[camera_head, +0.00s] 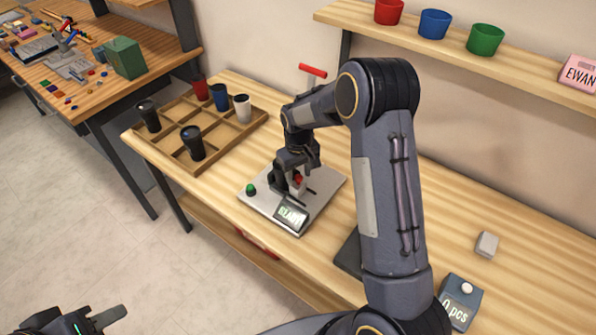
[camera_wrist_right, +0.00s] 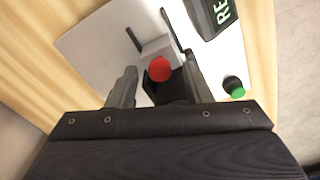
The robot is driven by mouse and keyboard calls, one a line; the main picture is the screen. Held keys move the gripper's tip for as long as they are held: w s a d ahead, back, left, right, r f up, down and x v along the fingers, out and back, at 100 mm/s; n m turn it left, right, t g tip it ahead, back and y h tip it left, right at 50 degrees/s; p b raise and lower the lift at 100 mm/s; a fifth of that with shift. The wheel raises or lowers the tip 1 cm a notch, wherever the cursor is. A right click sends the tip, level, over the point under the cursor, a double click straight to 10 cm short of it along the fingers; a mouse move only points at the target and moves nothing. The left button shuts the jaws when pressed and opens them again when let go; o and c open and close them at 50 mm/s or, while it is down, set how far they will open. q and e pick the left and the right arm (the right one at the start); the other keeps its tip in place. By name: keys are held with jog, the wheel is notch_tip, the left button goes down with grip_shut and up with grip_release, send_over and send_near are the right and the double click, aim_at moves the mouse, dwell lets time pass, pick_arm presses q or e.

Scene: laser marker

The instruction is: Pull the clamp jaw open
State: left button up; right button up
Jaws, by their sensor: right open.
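The laser marker is a light grey plate (camera_head: 325,188) on the wooden table, with a small display (camera_head: 291,214) and a green button (camera_head: 250,189). The clamp jaw is a pale block with a red knob (camera_head: 298,179), partly hidden by my right gripper (camera_head: 294,186) in the head view. In the right wrist view, the red knob (camera_wrist_right: 160,68) lies just ahead of and between the two open fingers of my right gripper (camera_wrist_right: 158,80). I cannot tell whether a finger touches it. My left gripper (camera_head: 95,320) is at the bottom left, away from the table; its fingers are only partly visible.
A wooden tray (camera_head: 222,133) with several cups stands left of the marker. A counter box (camera_head: 461,302) and a small grey block (camera_head: 487,244) lie to the right. A shelf (camera_head: 440,50) with cups hangs behind. My right arm covers the table's middle.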

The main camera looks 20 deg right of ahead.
jog(key=shift+f, duration=0.25)
jog(key=shift+c, duration=0.5)
